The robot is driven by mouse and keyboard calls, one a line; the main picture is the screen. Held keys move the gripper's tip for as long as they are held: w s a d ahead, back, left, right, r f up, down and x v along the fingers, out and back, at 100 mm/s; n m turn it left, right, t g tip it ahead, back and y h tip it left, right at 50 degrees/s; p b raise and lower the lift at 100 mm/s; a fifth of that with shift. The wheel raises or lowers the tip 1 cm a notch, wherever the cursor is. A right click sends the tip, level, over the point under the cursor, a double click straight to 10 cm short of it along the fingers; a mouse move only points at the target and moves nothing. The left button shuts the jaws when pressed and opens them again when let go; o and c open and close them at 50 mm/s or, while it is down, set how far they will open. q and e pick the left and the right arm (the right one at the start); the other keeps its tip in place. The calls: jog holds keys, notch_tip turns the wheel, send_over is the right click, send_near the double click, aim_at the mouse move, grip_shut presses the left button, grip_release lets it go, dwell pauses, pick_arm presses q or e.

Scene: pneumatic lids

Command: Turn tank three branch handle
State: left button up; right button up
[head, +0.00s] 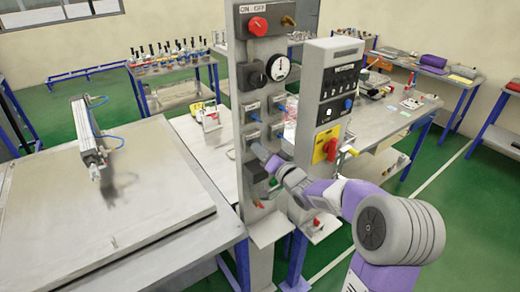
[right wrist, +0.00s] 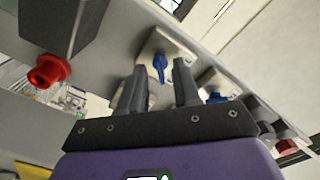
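My right gripper (head: 264,157) is at the front of the grey upright panel (head: 245,190), by the lower rows of small branch handles. In the right wrist view its two dark fingers (right wrist: 160,82) are apart. A blue handle (right wrist: 159,68) on a pale plate shows between and just beyond the fingertips, with no finger visibly touching it. A second blue handle (right wrist: 214,98) sits to the right, outside the fingers. In the head view a handle (head: 254,116) shows above the gripper. I cannot read which handle is tank three. My left gripper is not in view.
The panel also carries a red ON/OFF knob (head: 258,26) and a gauge (head: 278,67). A control box (head: 327,85) with a red switch stands close right of the gripper. A red knob (right wrist: 48,73) shows left in the wrist view. A lidded tank (head: 100,215) is at left.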

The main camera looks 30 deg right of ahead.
jog(key=shift+w, duration=0.6)
grip_shut()
